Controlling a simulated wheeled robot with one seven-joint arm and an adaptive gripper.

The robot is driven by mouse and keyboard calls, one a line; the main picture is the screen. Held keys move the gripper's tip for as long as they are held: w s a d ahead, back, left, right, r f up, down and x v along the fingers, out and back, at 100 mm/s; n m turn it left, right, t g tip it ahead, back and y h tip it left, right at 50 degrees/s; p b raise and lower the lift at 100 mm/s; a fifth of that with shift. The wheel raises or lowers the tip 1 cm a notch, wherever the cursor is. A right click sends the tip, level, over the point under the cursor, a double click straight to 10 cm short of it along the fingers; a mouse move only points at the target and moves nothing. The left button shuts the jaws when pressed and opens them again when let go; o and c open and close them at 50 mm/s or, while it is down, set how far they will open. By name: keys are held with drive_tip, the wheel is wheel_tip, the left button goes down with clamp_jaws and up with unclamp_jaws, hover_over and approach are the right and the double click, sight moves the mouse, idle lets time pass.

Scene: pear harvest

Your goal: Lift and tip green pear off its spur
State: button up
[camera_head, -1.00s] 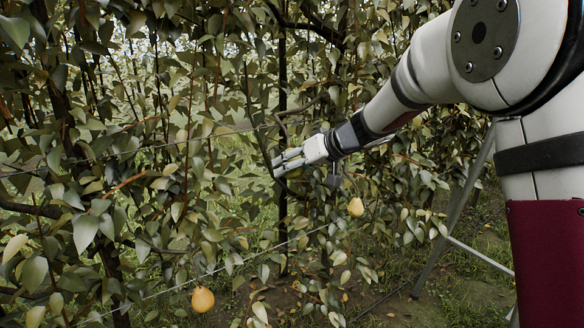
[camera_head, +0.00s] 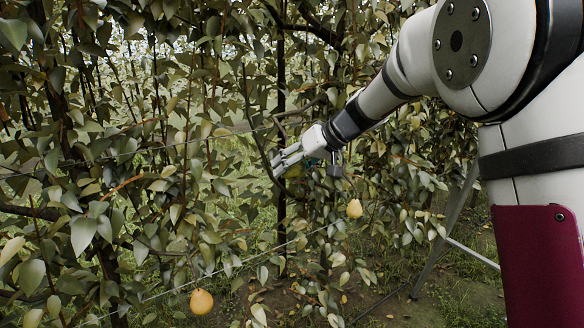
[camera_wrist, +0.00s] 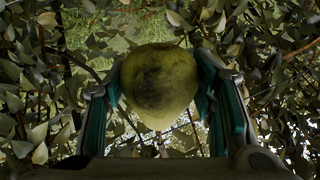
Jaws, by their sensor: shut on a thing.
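The green pear (camera_wrist: 160,82) fills the middle of the wrist view, with a dark shaded patch on its face. My gripper (camera_wrist: 162,98) is shut on it, with a teal-lined finger on each side. The pear's spur and stem are hidden or too dark to make out. In the head view my gripper (camera_head: 287,158) is among the leaves near the middle, angled down to the left.
A yellow pear (camera_head: 354,208) hangs right below my gripper, and another yellow-orange pear (camera_head: 201,301) hangs low at the left. Leaves and thin branches surround my gripper. Wires (camera_head: 240,262) cross the foliage. A grey metal leg (camera_head: 446,232) stands at the right.

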drive_tip(key=shift+s+d+f, duration=0.15)
drive_tip(key=shift+s+d, duration=0.05)
drive_tip(key=shift+s, duration=0.6)
drive_tip(key=shift+s+d+f, duration=0.15)
drive_tip(key=shift+s+d, duration=0.1)
drive_tip(key=shift+s, duration=0.55)
drive_tip(key=shift+s+d+f, duration=0.15)
drive_tip(key=shift+s+d, duration=0.05)
drive_tip(key=shift+s, duration=0.6)
drive_tip(key=s+d+n+t+y+b, duration=0.2)
drive_tip(key=s+n+t+y+b, duration=0.1)
drive_tip(key=s+t, duration=0.3)
drive_tip(key=shift+s+t+y, duration=0.3)
drive_tip(key=shift+s+y, duration=0.2)
drive_tip(key=shift+s, duration=0.55)
drive_tip(key=shift+s+d+y+p, duration=0.2)
drive_tip(key=shift+s+y+p, duration=0.1)
drive_tip(key=shift+p, duration=0.3)
